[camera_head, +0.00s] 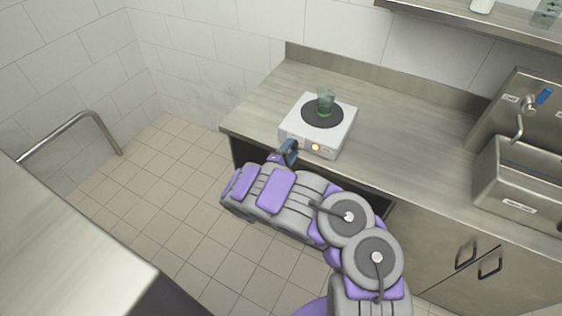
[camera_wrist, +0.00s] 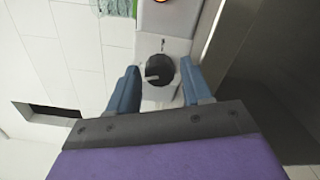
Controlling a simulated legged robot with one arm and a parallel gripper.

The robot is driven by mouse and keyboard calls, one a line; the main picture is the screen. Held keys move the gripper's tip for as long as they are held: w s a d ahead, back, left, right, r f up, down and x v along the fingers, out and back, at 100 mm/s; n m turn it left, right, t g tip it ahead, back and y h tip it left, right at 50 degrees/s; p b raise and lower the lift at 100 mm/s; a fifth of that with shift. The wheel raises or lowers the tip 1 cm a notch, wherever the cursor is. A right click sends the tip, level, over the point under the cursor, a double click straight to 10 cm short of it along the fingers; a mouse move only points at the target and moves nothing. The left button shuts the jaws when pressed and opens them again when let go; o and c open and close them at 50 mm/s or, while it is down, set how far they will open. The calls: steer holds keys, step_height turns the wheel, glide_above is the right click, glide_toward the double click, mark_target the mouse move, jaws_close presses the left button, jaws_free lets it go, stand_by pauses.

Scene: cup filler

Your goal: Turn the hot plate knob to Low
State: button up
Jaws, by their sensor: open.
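The hot plate (camera_head: 343,134) is a white box with a dark round heating surface, standing on the counter near its front edge. Its front face carries a glowing orange light (camera_head: 315,147), which shows at the top of the wrist view. The black knob (camera_wrist: 159,70) is on that front face, with a light pointer mark toward its lower left. My gripper (camera_wrist: 157,88) is open, with one blue finger on each side of the knob. I cannot tell whether either finger touches it. In the head view my gripper (camera_head: 287,152) is at the front left of the hot plate and hides the knob.
A green glass beaker (camera_head: 325,103) stands on the heating surface. A steel sink (camera_head: 515,180) with a tap is to the right. The counter (camera_head: 415,125) between hot plate and sink is clear. A shelf (camera_head: 455,22) hangs above.

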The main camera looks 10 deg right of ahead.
steer(key=p+v, duration=0.3)
steer(key=v, duration=1.4)
steer(key=shift+a+p, duration=0.15)
steer(key=shift+p, duration=0.2)
